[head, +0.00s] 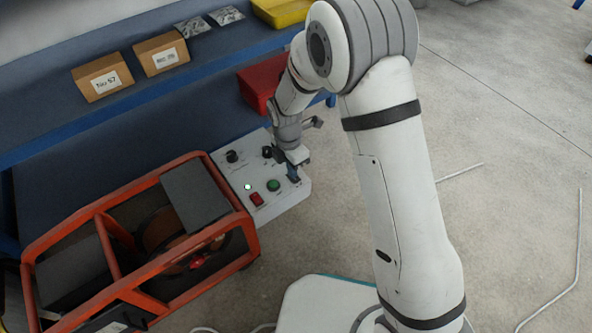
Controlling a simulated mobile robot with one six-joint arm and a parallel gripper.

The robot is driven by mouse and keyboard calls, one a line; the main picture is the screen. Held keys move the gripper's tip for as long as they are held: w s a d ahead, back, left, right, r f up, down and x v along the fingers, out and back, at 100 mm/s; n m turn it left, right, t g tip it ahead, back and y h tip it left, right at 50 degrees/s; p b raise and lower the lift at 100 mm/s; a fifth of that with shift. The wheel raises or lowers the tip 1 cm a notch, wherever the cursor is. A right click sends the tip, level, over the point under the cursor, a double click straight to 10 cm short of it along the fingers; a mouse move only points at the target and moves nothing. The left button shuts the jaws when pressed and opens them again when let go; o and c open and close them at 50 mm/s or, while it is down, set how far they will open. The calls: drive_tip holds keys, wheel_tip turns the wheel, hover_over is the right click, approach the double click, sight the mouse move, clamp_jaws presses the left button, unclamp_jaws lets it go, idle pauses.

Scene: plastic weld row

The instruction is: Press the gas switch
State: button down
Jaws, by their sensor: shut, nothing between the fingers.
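A light grey control box (233,178) sits at the right end of the orange frame. Its top carries two black knobs (232,156), a lit white lamp (248,187), a green round button (273,185) and a red switch (257,199). The labels are too small to read, so I cannot tell which control is the gas switch. My gripper (294,179) is shut and empty, pointing down over the box's right side, right of the green button. It hides part of that side, and I cannot tell whether it touches the box.
The orange tubular frame (107,228) holds a reel and dark boxes. Behind is a blue bench (150,105) with two labelled cardboard boxes (103,78) and a yellow bin (282,12). A red bin (258,88) is behind my arm. Thin rods (578,240) lie on open floor at right.

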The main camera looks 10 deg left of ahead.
drive_tip(key=shift+r, duration=0.1)
wheel_tip(320, 180, up, 14)
drive_tip(key=s+d+p, duration=0.1)
drive_tip(key=p, duration=0.6)
drive_tip(key=shift+d, duration=0.1)
idle(0.3)
wheel_tip(320, 180, up, 14)
drive_tip(key=m+p, duration=0.6)
drive_tip(key=p, duration=0.2)
hover_over(295, 179)
drive_tip(key=d, duration=0.7)
drive_tip(key=s+d+r+m+t+y+p, duration=0.1)
drive_tip(key=d+r+m+p, duration=0.35)
drive_tip(key=r, duration=0.35)
drive_tip(key=s+d+r+m+t+p, duration=0.1)
drive_tip(key=s+d+r+m+p, duration=0.15)
drive_tip(key=d+r, duration=0.35)
drive_tip(key=s+d+r+m+p, duration=0.5)
drive_tip(key=r+m+p, duration=0.1)
drive_tip(key=r, duration=0.3)
drive_tip(key=s+d+r+m+t+p, duration=0.1)
drive_tip(key=s+d+r+m+p, duration=0.4)
drive_tip(key=r+m, duration=0.3)
drive_tip(key=shift+d+r+m+t+p, duration=0.15)
drive_tip(key=shift+r+m+t+p, duration=0.2)
drive_tip(key=shift+p, duration=0.35)
